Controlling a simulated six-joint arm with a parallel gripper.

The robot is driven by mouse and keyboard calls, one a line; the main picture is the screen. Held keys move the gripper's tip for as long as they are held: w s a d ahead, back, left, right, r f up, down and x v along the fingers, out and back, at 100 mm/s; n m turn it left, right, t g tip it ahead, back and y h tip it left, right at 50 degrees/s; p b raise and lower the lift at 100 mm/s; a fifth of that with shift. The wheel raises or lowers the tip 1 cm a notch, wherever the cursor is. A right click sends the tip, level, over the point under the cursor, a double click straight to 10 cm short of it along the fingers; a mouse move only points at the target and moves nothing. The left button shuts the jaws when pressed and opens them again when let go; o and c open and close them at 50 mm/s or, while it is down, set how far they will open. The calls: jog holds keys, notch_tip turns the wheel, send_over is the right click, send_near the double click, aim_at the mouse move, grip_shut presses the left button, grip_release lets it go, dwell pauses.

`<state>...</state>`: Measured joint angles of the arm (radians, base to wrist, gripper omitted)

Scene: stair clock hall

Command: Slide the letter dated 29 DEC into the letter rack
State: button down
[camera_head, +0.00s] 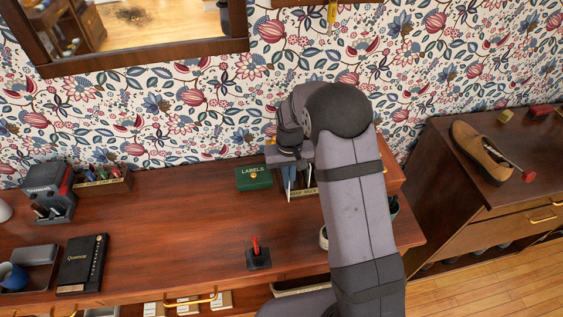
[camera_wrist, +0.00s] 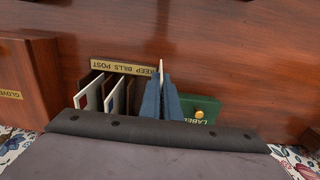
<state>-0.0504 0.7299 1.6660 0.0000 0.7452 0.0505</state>
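The wooden letter rack stands at the back of the desk, its label (camera_wrist: 123,68) reading KEEP BILLS POST upside down in the wrist view; the label also shows in the head view (camera_head: 303,193). Two pale letters stand in the rack, one (camera_wrist: 88,97) nearer the left end and one (camera_wrist: 114,98) beside it. My gripper's blue fingers (camera_wrist: 161,98) are close together around a thin upright pale letter (camera_wrist: 162,69), seen edge-on at the label's right end. Its date does not show. I cannot tell whether its lower edge is inside a slot.
A green LABELS box (camera_wrist: 201,110) stands just right of my fingers in the wrist view. A glove box (camera_wrist: 22,85) is at the left. In the head view, a black stand with a red item (camera_head: 257,254) is forward on the desk, with bare wood around it.

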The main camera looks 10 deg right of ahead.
jog(key=s, duration=0.7)
jog(key=shift+p, duration=0.4)
dwell(0.6)
jog(key=shift+r, duration=0.15)
dwell(0.3)
notch_tip(320, 180, up, 9)
jog(key=p, duration=0.7)
jog(key=shift+p, duration=0.3)
dwell(0.7)
jog(key=shift+f, duration=0.2)
jog(key=w+d+b, duration=0.1)
jog(key=w+d, duration=0.2)
jog(key=w, duration=0.9)
dwell(0.3)
